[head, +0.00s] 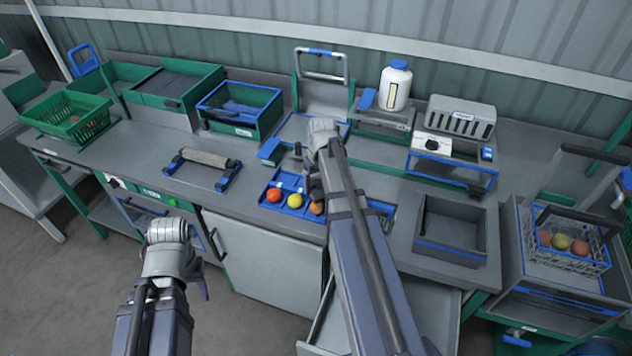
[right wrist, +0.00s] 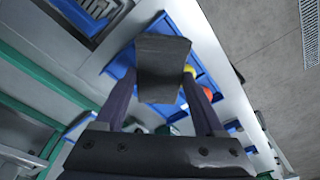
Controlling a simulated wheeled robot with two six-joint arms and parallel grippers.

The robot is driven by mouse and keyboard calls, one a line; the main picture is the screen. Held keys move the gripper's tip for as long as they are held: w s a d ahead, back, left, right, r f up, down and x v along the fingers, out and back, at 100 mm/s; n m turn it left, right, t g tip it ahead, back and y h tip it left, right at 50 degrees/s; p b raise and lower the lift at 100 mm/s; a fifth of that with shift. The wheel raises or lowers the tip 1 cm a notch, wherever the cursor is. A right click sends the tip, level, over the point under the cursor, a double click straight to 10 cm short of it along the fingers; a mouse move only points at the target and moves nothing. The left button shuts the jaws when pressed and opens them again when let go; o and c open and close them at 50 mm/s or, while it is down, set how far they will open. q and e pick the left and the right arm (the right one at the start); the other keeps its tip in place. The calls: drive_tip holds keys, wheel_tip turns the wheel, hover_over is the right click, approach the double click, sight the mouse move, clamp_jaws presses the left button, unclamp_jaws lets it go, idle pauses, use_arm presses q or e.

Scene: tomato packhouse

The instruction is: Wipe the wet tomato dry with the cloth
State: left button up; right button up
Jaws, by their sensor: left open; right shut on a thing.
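My right gripper (right wrist: 163,100) is shut on a dark grey, flat-faced piece that looks like the cloth (right wrist: 163,68). It holds the cloth over the blue tray (right wrist: 205,58) in the right wrist view. In the head view the right gripper (head: 312,185) is over the tray's right part, largely behind my arm. A red tomato (head: 273,195), a yellow tomato (head: 295,200) and an orange-red tomato (head: 317,208) sit in the tray. I cannot tell which tomato is wet, or whether the cloth touches one. My left gripper (head: 203,287) is open and empty, in front of the counter.
A roller stand (head: 203,160) is left of the tray. A grey open box (head: 450,230) is right of it. Green and blue crates (head: 240,108) line the back left. A white bottle (head: 395,85) and a scale-like device (head: 432,144) stand behind. A wire basket (head: 565,255) is far right.

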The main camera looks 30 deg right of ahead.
drive_tip(key=shift+w+f+b, duration=0.1)
drive_tip(key=shift+f+b, duration=0.5)
drive_tip(key=shift+f, duration=0.2)
wheel_tip(320, 180, down, 3)
drive_tip(key=b, duration=0.3)
drive_tip(key=shift+f, duration=0.15)
drive_tip(key=shift+f+b, duration=0.4)
drive_tip(key=shift+b, duration=0.15)
drive_tip(key=shift+w+d, duration=0.1)
drive_tip(key=shift+w, duration=0.95)
drive_tip(key=shift+s, duration=0.15)
drive_tip(key=shift+s+a, duration=0.2)
drive_tip(key=shift+s, duration=1.85)
drive_tip(key=shift+w, duration=0.1)
